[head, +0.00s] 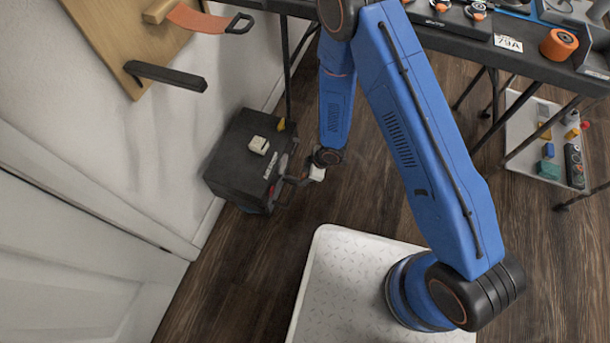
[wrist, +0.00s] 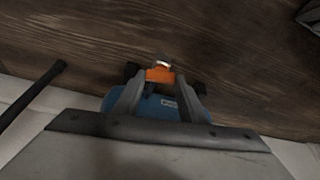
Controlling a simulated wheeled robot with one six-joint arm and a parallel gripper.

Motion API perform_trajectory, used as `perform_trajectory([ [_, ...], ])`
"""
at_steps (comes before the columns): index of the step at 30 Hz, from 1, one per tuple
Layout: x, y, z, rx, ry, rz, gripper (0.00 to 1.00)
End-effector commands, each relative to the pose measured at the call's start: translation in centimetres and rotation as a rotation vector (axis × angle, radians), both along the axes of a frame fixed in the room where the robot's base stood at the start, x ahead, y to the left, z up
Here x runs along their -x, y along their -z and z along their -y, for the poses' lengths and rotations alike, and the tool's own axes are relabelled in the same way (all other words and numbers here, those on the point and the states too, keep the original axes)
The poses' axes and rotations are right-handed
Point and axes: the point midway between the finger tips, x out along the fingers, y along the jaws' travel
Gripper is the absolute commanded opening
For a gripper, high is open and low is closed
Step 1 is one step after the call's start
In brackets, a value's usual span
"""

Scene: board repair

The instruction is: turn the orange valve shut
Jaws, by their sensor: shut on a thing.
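My gripper (wrist: 161,84) reaches down from the blue arm to the front of a black box on the floor. In the wrist view its two grey fingers with dark tips are closed on the sides of an orange piece, which I take for the orange valve (wrist: 160,75). A small pale part sits at the valve's far end. A blue body (wrist: 158,107) shows behind the fingers. In the head view my gripper (head: 291,181) is small and dark beside the box, and I cannot make out the valve there.
The black box (head: 232,150) stands against the white wall, with a small pale block (head: 259,145) on top. A black table (head: 520,62) with parts on it is at upper right. A grey lower shelf (head: 522,120) holds small items. A wooden board (head: 125,40) hangs at upper left.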

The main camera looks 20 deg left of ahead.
Motion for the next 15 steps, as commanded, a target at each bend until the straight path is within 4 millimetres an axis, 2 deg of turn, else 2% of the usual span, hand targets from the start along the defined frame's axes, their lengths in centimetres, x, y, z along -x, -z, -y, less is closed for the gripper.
perform_trajectory([
  [9,0.19,-0.01,-0.04,-0.001,0.165,0.0,0.15],
  [15,0.18,-0.01,-0.04,-0.001,0.204,0.001,0.15],
])
